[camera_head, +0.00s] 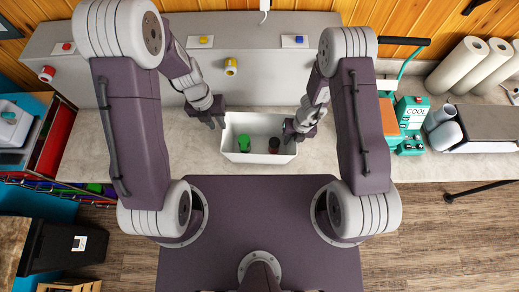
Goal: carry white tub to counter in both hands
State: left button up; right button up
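The white tub (258,157) is upright over the pale counter (180,140), close to its front edge. I cannot tell whether it rests on the counter or is held just above it. It holds a green item (244,143) and a dark item with a red part (274,143). My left gripper (217,122) is at the tub's left end, by the upper corner. My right gripper (290,134) is at the tub's right end, overlapping the rim. The fingertips are small and partly hidden, so their grip on the rim is unclear.
A grey raised panel (265,87) with coloured buttons stands behind the tub. A teal machine marked COOL (411,113) and white rolls (458,65) are at the right. A red-edged cart (50,140) is at the left. Counter on both sides of the tub is clear.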

notch_tip(320, 180, up, 12)
jog(key=d, duration=0.1)
jog(key=shift+d, duration=0.35)
pick_arm(q)
jog(key=o, duration=0.8)
pick_arm(e)
jog(key=shift+f, duration=0.1)
jog(key=o, duration=0.8)
pick_arm(q)
jog(key=o, duration=0.8)
